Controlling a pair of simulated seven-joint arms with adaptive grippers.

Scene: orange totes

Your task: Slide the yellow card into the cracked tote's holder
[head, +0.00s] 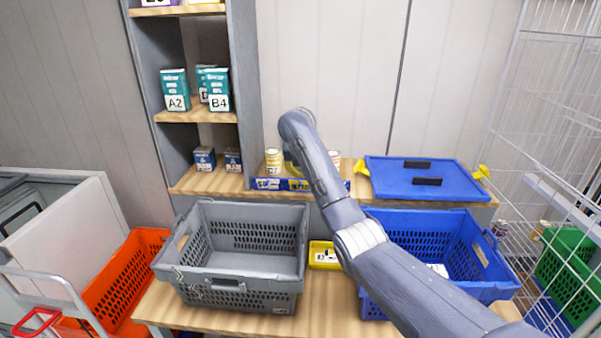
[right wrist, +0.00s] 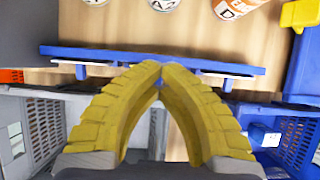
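A grey tote (head: 230,284) with pale crack-like marks on its front left corner stands on the table. A dark slot that may be its holder shows on its front. A yellow card (head: 298,184) shows in the blue rail (head: 268,184) at the back shelf, among white labels. My right gripper (right wrist: 160,68) reaches to this rail. Its yellow fingers meet at the tips over the middle of the rail in the right wrist view. Whether the thin card is between them is hidden. My left gripper is not in view.
A blue tote (head: 485,290) stands right of the grey one, with a small yellow tray (head: 322,256) between them. A blue lid (head: 400,186) lies on the back shelf near cans (head: 273,160). An orange tote (head: 120,285) is at left, a wire cage (head: 560,150) at right.

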